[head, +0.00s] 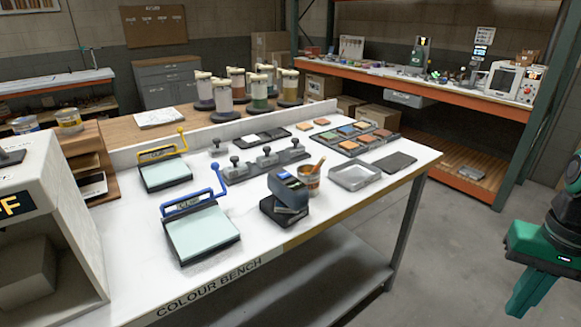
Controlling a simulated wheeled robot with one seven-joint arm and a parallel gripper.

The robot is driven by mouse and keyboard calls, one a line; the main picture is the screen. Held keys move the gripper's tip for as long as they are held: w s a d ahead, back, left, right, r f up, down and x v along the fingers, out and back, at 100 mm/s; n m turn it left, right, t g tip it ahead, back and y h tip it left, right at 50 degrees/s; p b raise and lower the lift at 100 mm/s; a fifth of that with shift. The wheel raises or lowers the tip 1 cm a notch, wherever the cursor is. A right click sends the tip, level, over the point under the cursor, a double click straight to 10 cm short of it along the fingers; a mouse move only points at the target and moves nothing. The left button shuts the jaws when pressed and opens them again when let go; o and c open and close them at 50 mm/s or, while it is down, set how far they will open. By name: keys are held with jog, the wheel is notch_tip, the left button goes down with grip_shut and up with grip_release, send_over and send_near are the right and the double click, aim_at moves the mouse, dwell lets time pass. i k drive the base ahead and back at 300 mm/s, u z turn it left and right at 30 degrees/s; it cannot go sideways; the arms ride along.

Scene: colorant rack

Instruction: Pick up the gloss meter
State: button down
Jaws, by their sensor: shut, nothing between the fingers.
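What looks like the gloss meter (288,188) is a small dark blue-grey box with a lighter grey lower part. It sits tilted on a black base (272,211) near the front edge of the white bench top (330,210), right of centre along the bench. A copper-coloured cup (309,183) with a stick in it stands close behind it on the right. A green and black part of my arm shows at the right edge, well apart from the bench.
Two drawdown boards, one with a blue handle (203,233) and one with a yellow handle (166,174), lie to the left. A grey weight rack (265,167) lies behind. A grey tray (354,177) and dark mat (396,161) lie right. Floor is open right of the bench.

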aim_at(292, 192)
jog(key=k, duration=1.3)
jog(key=z, duration=0.05)
jog(key=i, duration=1.8)
jog(key=u, duration=0.7)
